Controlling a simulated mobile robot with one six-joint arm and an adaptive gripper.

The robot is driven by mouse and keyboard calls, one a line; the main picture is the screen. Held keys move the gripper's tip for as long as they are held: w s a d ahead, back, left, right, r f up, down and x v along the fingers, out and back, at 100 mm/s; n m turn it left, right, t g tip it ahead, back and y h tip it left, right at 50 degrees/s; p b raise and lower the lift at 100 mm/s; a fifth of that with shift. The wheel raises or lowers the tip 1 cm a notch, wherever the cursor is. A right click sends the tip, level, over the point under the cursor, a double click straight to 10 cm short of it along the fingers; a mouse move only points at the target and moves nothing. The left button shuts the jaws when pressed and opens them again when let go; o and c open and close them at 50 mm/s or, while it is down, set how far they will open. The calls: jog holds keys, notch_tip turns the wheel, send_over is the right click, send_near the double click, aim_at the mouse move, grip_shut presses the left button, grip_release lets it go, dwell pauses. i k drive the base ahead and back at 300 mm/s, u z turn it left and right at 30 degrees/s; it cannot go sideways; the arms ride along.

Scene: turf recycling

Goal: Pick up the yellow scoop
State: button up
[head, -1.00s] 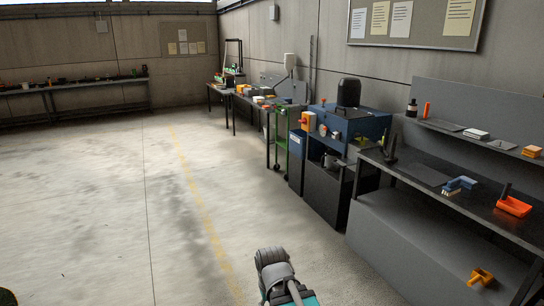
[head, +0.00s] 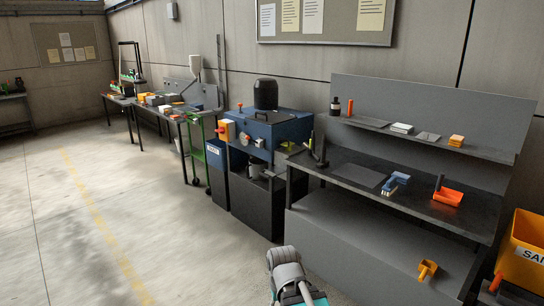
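The yellow scoop (head: 427,269) is in the lower right of the head view. It is small and shows against the grey lower panel or shelf of the workbench (head: 390,200), below the black worktop. I cannot tell whether it hangs there or lies on a surface. Part of my arm shows at the bottom centre, to the left of the scoop and apart from it. My gripper itself is not in view.
A yellow bin (head: 524,235) stands at the right edge. A blue machine (head: 268,128) stands left of the bench. The floor (head: 150,215) at left is open.

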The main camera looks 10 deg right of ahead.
aim_at(426, 270)
jog(key=z, duration=0.35)
jog(key=i, duration=0.65)
jog(key=z, duration=0.7)
jog(key=i, duration=0.85)
jog(key=z, duration=0.3)
jog(key=k, duration=0.9)
jog(key=z, duration=0.15)
jog(key=i, duration=0.45)
